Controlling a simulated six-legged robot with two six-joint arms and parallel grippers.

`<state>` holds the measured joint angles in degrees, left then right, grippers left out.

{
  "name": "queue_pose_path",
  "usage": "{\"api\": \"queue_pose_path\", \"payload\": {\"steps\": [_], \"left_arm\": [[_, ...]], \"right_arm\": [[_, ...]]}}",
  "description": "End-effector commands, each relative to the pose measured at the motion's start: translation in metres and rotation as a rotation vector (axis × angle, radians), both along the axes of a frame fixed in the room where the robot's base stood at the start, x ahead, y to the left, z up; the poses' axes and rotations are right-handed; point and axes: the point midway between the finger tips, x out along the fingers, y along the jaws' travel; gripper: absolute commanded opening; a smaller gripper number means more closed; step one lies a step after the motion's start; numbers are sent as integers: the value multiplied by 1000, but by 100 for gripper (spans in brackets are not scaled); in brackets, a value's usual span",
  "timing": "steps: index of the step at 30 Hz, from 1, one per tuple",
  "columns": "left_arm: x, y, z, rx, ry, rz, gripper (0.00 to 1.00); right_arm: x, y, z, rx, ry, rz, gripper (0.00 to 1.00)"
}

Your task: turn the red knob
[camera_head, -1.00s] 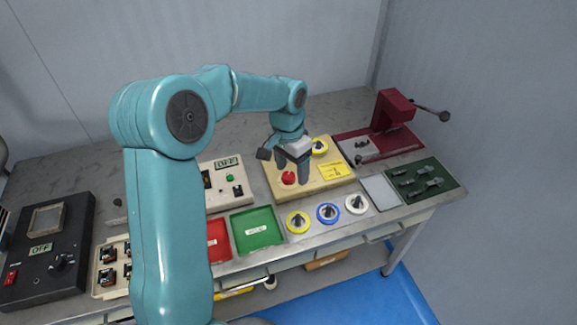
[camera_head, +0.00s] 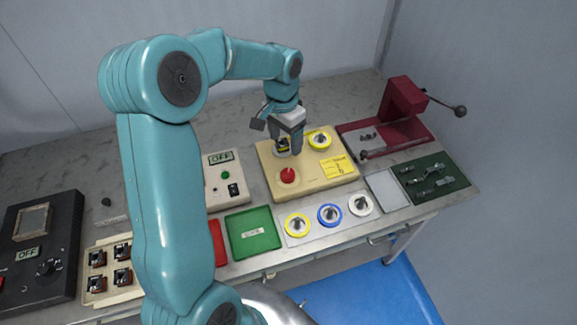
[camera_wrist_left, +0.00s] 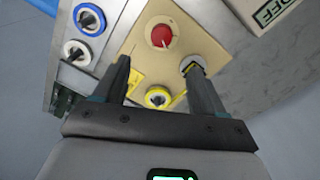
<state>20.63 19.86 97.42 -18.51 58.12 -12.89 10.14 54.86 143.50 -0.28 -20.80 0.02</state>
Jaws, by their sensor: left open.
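The red knob (camera_head: 288,175) sits on the front left part of a cream board (camera_head: 315,185). In the left wrist view the red knob (camera_wrist_left: 161,36) shows uncovered, beyond the fingertips. A pale line runs across its top. My left gripper (camera_head: 289,151) points down over the board, behind the knob and apart from it. In the wrist view the left gripper (camera_wrist_left: 156,63) has its fingers spread with nothing held between them. My right gripper is in neither view.
A control box (camera_head: 222,181) reading OFF is left of the board. A dark red press (camera_head: 402,101) stands at right.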

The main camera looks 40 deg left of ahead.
Motion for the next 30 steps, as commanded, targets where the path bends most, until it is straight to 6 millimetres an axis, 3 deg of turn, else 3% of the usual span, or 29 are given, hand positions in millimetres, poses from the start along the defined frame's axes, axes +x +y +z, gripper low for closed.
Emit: {"api": "queue_pose_path", "payload": {"steps": [9, 15, 21, 29, 30], "left_arm": [[-1, -6, -76, -3, 6, 1, 70], [1, -7, -113, -2, 4, 1, 70], [3, -7, -130, -1, 1, 1, 70], [4, -6, -131, 0, 0, 1, 70], [4, -6, -131, 0, 0, 1, 64]], "right_arm": [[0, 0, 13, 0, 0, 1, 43], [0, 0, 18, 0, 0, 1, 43], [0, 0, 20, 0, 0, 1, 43], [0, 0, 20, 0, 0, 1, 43], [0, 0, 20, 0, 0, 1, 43]]}}
